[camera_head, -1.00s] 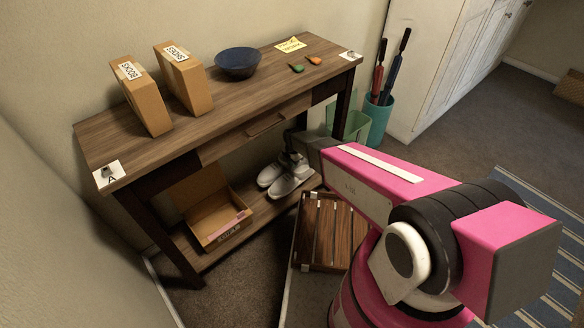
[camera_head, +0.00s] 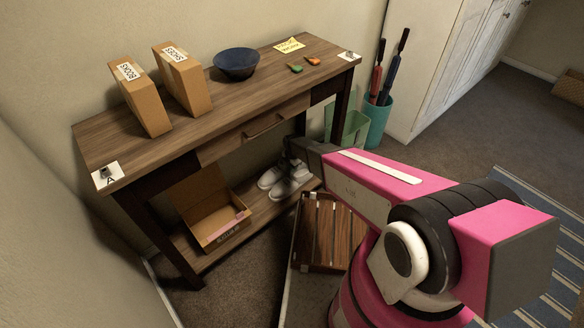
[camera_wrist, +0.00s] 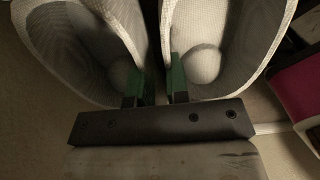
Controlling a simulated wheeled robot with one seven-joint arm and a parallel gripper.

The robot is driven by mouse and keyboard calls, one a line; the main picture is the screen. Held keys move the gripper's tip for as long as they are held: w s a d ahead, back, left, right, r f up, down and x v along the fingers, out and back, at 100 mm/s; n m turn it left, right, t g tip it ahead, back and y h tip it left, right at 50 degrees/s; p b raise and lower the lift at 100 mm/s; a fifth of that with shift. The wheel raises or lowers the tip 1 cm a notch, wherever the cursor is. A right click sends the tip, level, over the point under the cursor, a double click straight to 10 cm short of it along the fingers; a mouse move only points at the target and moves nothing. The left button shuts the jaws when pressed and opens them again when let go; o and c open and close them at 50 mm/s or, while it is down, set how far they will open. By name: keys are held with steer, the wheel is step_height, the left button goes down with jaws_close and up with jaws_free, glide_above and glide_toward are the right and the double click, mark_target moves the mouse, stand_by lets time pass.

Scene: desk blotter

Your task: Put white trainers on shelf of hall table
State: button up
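The white trainers (camera_head: 272,177) are side by side at the right part of the hall table's lower shelf (camera_head: 212,258) in the head view. Whether their soles rest on the shelf is hard to tell. My gripper (camera_wrist: 162,88) is at their openings, with one green-padded finger inside each trainer. In the wrist view, the left trainer (camera_wrist: 70,50) and right trainer (camera_wrist: 225,40) have their neighbouring inner walls between the close-set fingers, which look shut on them. In the head view my arm partly hides the trainers.
An open cardboard box (camera_head: 215,225) is left of the trainers on the shelf. Two boxes, a blue bowl (camera_head: 236,63) and small items are on the tabletop. A teal umbrella bin (camera_head: 376,120) stands right.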

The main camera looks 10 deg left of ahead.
steer(key=o, duration=0.4)
steer(key=shift+r, duration=0.15)
step_height(320, 180, up, 12)
steer(key=s+d+r+m, duration=0.4)
steer(key=d+r+m, duration=0.3)
steer(key=d+m, duration=0.2)
steer(key=s+d+r+m, duration=0.5)
steer(key=d+r+m, duration=0.3)
steer(key=d, duration=0.4)
steer(key=s+d+r+m, duration=0.5)
steer(key=d+r+m, duration=0.2)
steer(key=d+m, duration=0.3)
steer(key=shift+s+d+r+m, duration=0.15)
steer(key=shift+d+r+m, duration=0.05)
steer(key=shift+d, duration=0.2)
steer(key=shift+s+d+r+m, duration=0.1)
steer(key=shift+d+r+m, duration=0.1)
steer(key=shift+d, duration=0.2)
steer(key=shift+f, duration=0.1)
